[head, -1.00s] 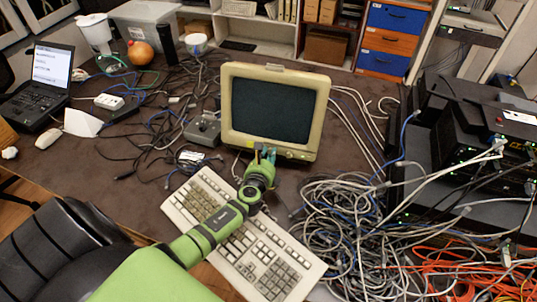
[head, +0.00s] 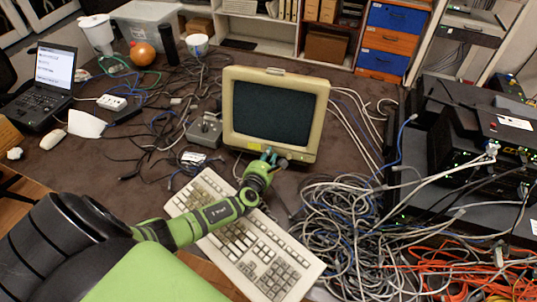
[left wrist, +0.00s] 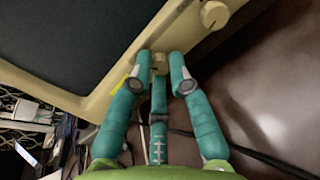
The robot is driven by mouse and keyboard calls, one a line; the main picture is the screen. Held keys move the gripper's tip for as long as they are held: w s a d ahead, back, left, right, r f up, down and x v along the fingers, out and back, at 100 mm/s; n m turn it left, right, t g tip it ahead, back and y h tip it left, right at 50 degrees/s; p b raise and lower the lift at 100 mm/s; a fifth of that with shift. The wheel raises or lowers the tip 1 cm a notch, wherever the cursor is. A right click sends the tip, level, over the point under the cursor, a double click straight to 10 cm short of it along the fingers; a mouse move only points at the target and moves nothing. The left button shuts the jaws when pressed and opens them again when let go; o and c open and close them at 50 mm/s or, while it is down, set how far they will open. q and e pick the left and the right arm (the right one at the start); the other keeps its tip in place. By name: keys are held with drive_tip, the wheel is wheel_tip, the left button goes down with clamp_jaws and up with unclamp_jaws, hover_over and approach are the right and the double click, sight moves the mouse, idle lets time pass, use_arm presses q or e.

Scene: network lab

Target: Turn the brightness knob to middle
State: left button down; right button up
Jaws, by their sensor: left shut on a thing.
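The beige monitor (head: 324,104) with a dark screen stands on the brown table. My left gripper (head: 268,153) is at its lower front edge, seen from behind in the head view. In the left wrist view its teal fingers (left wrist: 160,68) are closed around a small beige knob (left wrist: 159,62) on the bezel. A second beige knob (left wrist: 213,14) sits further along the bezel, apart from the fingers, and also shows in the head view (head: 283,163). I cannot read any label telling which knob is brightness. My right gripper is out of view.
A beige keyboard (head: 273,262) lies under my left arm. A heap of grey cables (head: 345,230) lies to its right, beside black network equipment (head: 470,150). A grey box (head: 205,130) stands left of the monitor. A laptop (head: 45,85) is at the far left.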

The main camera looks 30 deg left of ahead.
use_arm(q)
drive_tip(key=m, duration=0.2)
drive_tip(key=m+p, duration=0.1)
drive_tip(key=m, duration=0.1)
drive_tip(key=m+p, duration=0.1)
drive_tip(key=shift+w+r+m, duration=0.2)
drive_tip(key=shift+r+m, duration=0.2)
drive_tip(key=shift+f+m+h+p, duration=0.1)
drive_tip(key=shift+m+h+p, duration=0.45)
drive_tip(key=shift+m, duration=1.35)
drive_tip(key=shift+y, duration=0.25)
drive_tip(key=c, duration=1.2)
unclamp_jaws()
drive_tip(key=shift+o, duration=0.2)
drive_tip(key=shift+f, duration=0.15)
drive_tip(key=shift+s, duration=0.15)
drive_tip(key=shift+s+d, duration=0.15)
drive_tip(key=shift+s, duration=0.4)
drive_tip(key=v, duration=1)
drive_tip(key=shift+s+r, duration=0.3)
drive_tip(key=shift+r, duration=0.1)
